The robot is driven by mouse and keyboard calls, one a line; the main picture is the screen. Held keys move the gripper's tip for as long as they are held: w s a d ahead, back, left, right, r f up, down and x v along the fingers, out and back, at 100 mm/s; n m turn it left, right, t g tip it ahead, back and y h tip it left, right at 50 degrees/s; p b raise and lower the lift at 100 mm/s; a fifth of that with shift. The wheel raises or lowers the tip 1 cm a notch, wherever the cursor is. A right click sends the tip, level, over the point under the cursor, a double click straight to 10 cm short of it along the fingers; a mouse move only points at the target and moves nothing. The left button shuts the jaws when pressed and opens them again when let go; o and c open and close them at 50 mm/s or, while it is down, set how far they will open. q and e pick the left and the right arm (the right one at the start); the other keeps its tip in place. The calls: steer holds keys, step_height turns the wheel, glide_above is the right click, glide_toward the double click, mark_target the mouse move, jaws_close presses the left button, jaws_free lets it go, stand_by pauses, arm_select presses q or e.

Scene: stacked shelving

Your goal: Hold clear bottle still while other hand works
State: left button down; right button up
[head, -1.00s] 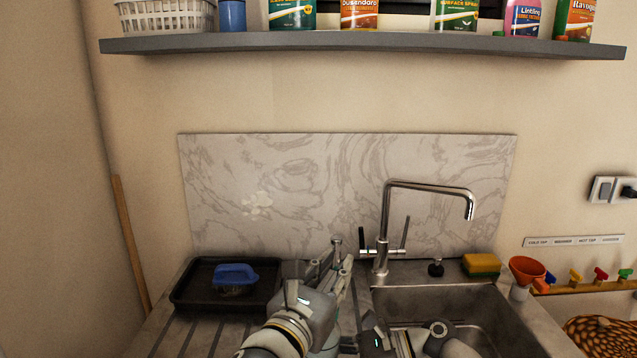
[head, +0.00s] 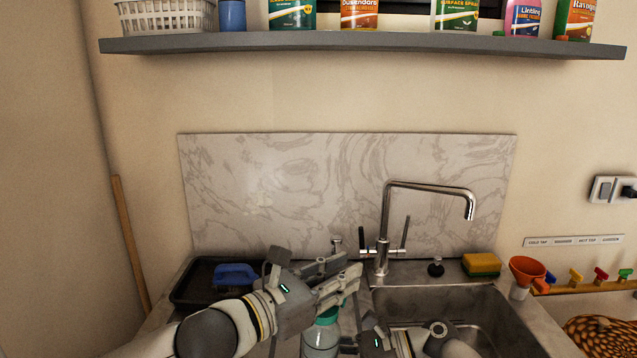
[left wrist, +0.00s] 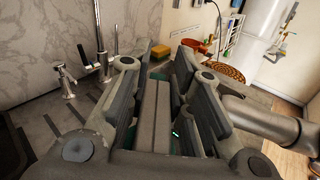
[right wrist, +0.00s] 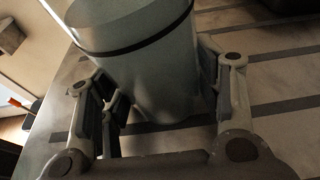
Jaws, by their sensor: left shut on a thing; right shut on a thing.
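The clear bottle (head: 320,340) stands at the bottom edge of the head view, with a teal top (head: 327,315). Its lower part is out of view there. My left gripper (head: 345,276) lies across the bottle's top, fingers pointing right, and is shut on the teal top. Bits of teal show between its fingers in the left wrist view (left wrist: 157,120). My right gripper (head: 365,345) is beside the bottle, low in the head view. In the right wrist view the bottle's wide body (right wrist: 160,65) is between the right fingers, which are shut on it.
The sink (head: 450,301) and tap (head: 385,230) are just right of my left gripper. A black tray (head: 190,290) with a blue-handled brush (head: 236,273) lies to the left. A sponge (head: 481,264) and orange funnel (head: 527,268) stand at the sink's back right.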

arm_select(q)
steer(key=shift+s+d+f+m+g+h, duration=0.15)
steer(key=shift+f+m+g+h, duration=0.25)
steer(key=shift+g, duration=0.2)
steer(key=shift+s+f+m+g+h, duration=0.15)
steer(key=shift+f+m+g+h, duration=0.1)
steer(key=shift+m+g, duration=0.3)
steer(key=c, duration=1.3)
jaws_free()
steer(key=shift+d, duration=0.1)
steer(key=shift+r, duration=0.15)
steer(key=shift+d+r, duration=0.1)
steer(key=shift+r, duration=1.8)
